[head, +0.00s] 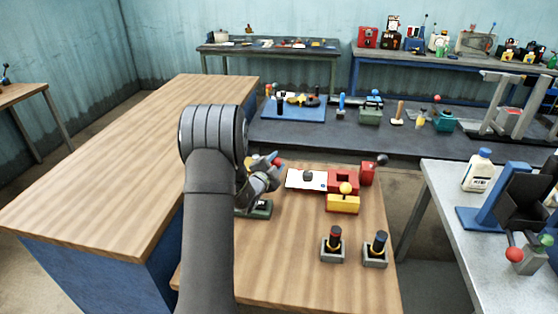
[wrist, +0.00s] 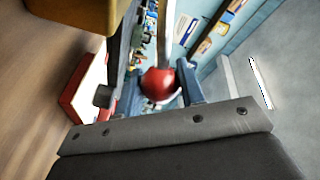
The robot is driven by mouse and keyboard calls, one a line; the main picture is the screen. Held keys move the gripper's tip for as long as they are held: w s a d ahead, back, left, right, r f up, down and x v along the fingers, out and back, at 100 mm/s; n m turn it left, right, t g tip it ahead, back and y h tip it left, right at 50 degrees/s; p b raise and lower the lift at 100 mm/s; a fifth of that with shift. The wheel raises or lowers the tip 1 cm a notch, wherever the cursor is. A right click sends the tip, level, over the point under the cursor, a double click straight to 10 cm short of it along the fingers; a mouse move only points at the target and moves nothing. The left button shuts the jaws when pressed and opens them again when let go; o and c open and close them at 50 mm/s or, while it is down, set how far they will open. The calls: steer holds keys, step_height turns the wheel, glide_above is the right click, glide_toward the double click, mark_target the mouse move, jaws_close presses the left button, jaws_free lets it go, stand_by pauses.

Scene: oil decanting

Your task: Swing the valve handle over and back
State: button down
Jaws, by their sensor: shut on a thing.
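My gripper (head: 268,166) is over the back left of the small wooden table in the head view, beyond my dark arm. It is shut on the valve handle, whose red ball knob (head: 278,161) shows at its tip. In the wrist view the red knob (wrist: 160,83) sits between the two fingers of my gripper (wrist: 150,92), with a grey rod at its top. A dark green base (head: 259,209) stands on the table below the gripper. My arm and gripper hide most of the valve, so I cannot tell the handle's angle.
Right of the gripper are a white plate (head: 303,179), a red block (head: 343,179), a yellow block (head: 342,204) and a red unit (head: 367,174) with a black knob. Two black-handled grey stands (head: 332,250) (head: 375,256) are nearer. The table's front middle is clear.

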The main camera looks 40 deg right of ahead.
steer(key=w+a+m+g+h, duration=0.1)
steer(key=w+a+m+g, duration=0.1)
steer(key=a+g, duration=0.3)
steer(key=shift+w+a+m+h, duration=0.35)
steer(key=shift+a+m, duration=0.35)
steer(key=shift+a, duration=1.6)
steer(key=shift+r, duration=0.15)
steer(key=c, duration=1)
jaws_free()
steer(key=shift+o, duration=0.2)
steer(key=shift+s, duration=0.1)
